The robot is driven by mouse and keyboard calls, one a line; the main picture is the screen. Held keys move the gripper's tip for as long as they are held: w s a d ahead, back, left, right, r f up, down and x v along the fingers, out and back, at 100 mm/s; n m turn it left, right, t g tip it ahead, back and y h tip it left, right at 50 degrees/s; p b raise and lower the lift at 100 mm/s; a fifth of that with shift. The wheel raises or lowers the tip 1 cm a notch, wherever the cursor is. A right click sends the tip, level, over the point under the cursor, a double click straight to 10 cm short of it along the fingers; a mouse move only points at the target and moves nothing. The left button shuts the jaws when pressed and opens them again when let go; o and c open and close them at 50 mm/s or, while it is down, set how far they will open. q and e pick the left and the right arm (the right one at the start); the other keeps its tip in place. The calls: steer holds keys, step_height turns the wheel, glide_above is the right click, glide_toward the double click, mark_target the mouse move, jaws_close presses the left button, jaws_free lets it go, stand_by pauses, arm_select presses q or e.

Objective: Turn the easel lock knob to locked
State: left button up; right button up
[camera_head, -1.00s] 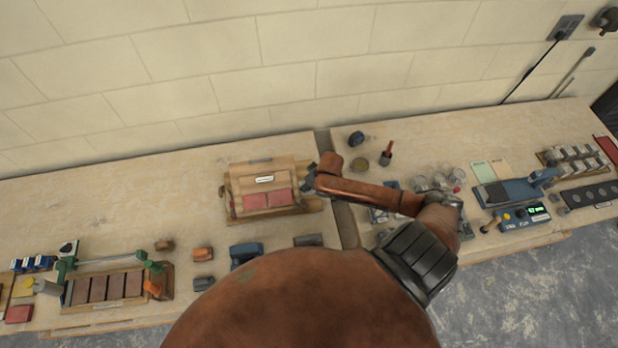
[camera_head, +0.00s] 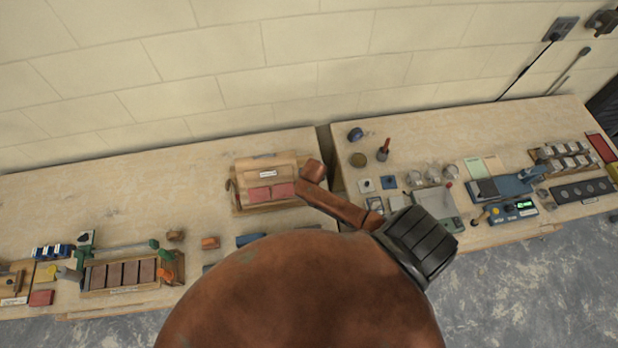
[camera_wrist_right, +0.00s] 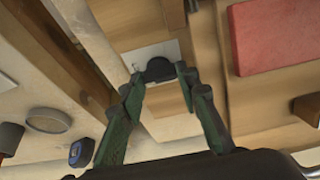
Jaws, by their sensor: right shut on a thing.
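The wooden easel (camera_head: 243,175) with red tiles on its front stands against the back of the left table in the head view. Its dark lock knob (camera_wrist_right: 159,68) sits on a pale plate (camera_wrist_right: 137,56) on the wooden side in the right wrist view. My right gripper (camera_wrist_right: 158,84) has its green fingers on both sides of the knob and is shut on it. I cannot read the knob's setting. In the head view my arm hides the knob and the gripper at the easel's right side. My left gripper is not in view.
A gap (camera_head: 326,150) separates the two tables just right of the easel. A blue round object (camera_head: 355,134) and a red-handled tool (camera_head: 384,150) stand beyond it. A rack of dark tiles (camera_head: 122,275) lies at the left.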

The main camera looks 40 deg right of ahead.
steer(key=shift+d+r, duration=0.1)
steer(key=shift+d, duration=0.05)
steer(key=o, duration=1.2)
steer(key=shift+c, duration=0.2)
